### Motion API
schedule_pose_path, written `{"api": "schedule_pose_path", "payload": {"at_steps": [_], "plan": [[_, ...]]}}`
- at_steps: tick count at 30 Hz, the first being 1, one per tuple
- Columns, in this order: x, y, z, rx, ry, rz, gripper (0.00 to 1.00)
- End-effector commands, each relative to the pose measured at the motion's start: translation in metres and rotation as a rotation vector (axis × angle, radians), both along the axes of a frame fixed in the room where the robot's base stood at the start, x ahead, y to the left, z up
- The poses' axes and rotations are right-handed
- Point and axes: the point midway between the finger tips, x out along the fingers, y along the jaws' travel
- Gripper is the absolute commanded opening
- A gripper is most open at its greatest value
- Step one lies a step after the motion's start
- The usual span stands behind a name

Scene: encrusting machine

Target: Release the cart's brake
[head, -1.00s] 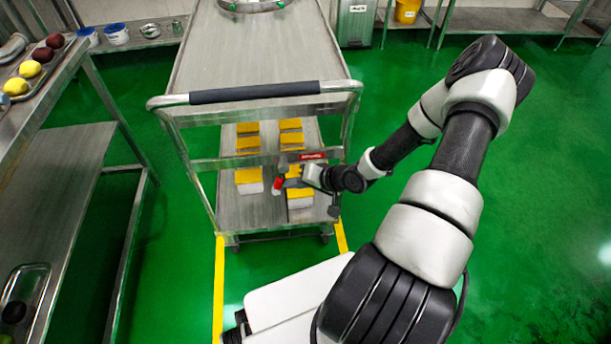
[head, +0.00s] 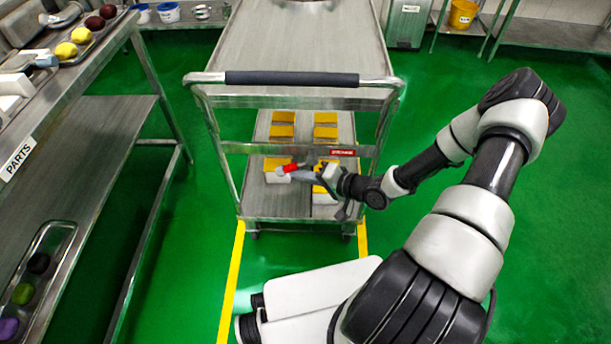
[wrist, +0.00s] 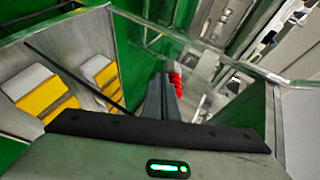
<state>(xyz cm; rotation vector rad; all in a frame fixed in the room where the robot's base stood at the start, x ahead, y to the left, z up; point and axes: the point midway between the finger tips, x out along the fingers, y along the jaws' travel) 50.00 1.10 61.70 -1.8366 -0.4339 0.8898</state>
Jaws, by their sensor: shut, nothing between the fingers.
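The cart (head: 300,90) stands ahead of me, with a black-sleeved push handle (head: 291,79) across its near end. A small red grip (head: 290,168), which looks like the brake lever's end, lies nearly level below that handle, over the lower shelf. My gripper (head: 306,175) is shut and empty just right of the red grip, reaching in from the right. In the wrist view the dark fingers (wrist: 163,98) lie beside the red grip (wrist: 175,80). Whether they touch it I cannot tell.
Several yellow-and-white boxes (head: 325,131) sit on the cart's lower shelf (head: 255,208). A red label (head: 343,153) is on the crossbar. A metal parts table (head: 90,62) stands at the left. Yellow floor lines (head: 232,270) run from the cart; green floor is free at right.

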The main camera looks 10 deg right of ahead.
Motion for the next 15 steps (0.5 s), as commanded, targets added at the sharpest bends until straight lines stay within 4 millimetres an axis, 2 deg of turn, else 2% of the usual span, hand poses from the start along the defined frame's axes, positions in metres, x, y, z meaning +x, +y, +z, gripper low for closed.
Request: {"api": "schedule_pose_path", "payload": {"at_steps": [15], "plan": [[0.003, 0.013, 0.013, -0.001, 0.000, 0.000, 0.00]]}}
